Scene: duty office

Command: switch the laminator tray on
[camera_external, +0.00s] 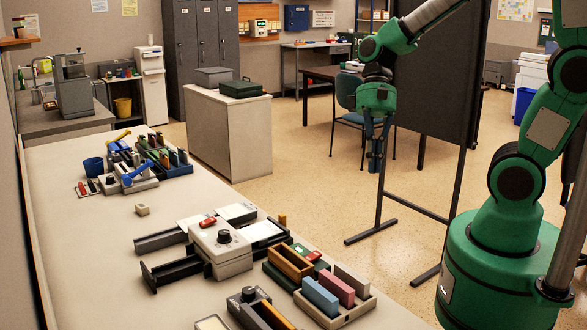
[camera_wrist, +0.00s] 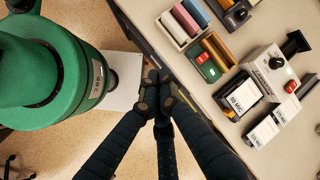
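A white unit with a black knob and a red switch (camera_external: 208,222) stands on the long bench; I take it for the laminator tray (camera_external: 228,262). In the wrist view the unit (camera_wrist: 262,70) is at the right, with its red switch (camera_wrist: 290,87) beside the knob. Its printed label is too small to read surely, and the switch position cannot be told. My gripper (camera_external: 375,168) hangs above the floor, right of the bench and well apart from the unit. In the wrist view its fingers (camera_wrist: 157,78) come together with nothing between them.
A green box with another red switch (camera_wrist: 203,57) sits beside an open wooden box (camera_external: 290,264). A tray of coloured blocks (camera_external: 335,310) is at the bench's near edge. A black board on a stand (camera_external: 435,85) is behind my arm. Bare bench top (camera_external: 90,225) lies left.

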